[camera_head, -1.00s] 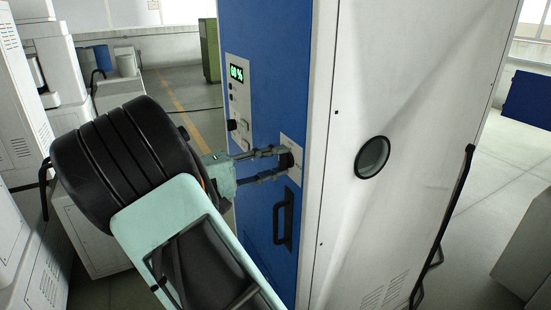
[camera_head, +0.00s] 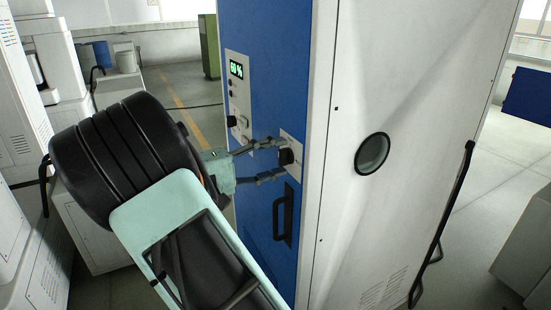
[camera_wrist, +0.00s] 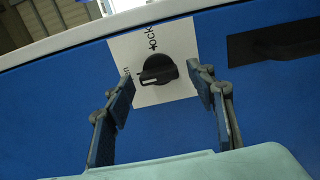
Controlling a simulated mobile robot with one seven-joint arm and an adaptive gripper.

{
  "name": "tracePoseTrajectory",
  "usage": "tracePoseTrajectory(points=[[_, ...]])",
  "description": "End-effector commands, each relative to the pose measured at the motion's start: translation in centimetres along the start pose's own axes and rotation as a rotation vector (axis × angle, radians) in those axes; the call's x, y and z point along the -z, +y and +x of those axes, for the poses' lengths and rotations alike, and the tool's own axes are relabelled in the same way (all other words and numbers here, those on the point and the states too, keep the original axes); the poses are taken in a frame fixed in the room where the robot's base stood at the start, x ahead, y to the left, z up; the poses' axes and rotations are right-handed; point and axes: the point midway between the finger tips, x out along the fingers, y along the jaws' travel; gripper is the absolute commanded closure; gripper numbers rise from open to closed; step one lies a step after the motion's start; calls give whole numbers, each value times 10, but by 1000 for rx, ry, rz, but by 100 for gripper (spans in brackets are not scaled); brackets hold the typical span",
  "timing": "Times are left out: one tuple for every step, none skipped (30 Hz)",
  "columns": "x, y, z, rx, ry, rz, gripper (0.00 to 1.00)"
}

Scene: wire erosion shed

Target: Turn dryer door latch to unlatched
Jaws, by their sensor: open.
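The dryer door latch is a black round knob (camera_head: 286,156) on a white plate (camera_head: 293,146) on the blue door. In the wrist view the knob (camera_wrist: 158,70) shows a raised grip bar with a white line on its left part, roughly level and toward the partly hidden lettering ending in "n". The word "lock" stands above the knob. My gripper (camera_head: 277,158) is open at the plate, with its fingers above and below the knob. In the wrist view my gripper's fingers (camera_wrist: 166,82) stand left and right of the knob, apart from it.
A black door handle (camera_head: 284,216) sits below the latch plate; it also shows in the wrist view (camera_wrist: 275,42). A control panel (camera_head: 238,100) with a green display is left of the latch. White cabinets (camera_head: 25,160) stand at the left.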

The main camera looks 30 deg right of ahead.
Motion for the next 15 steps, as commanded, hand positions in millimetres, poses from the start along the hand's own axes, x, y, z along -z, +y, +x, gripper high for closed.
tracePoseTrajectory(points=[[1,0,-5,0,3,0,49],[1,0,-8,0,4,0,49],[1,0,-14,0,5,0,49],[1,0,-18,0,6,0,49],[1,0,-24,0,5,-1,49],[1,-1,-33,1,6,-1,49],[2,-1,-39,0,6,-1,49],[2,0,-46,-1,6,-1,49],[1,-1,-55,0,6,-1,49],[1,0,-62,0,5,-1,49],[1,0,-68,0,6,0,49],[1,0,-76,0,5,0,49],[1,0,-82,0,5,0,49],[1,-1,-88,1,5,0,49],[1,-1,-94,0,4,-1,49]])
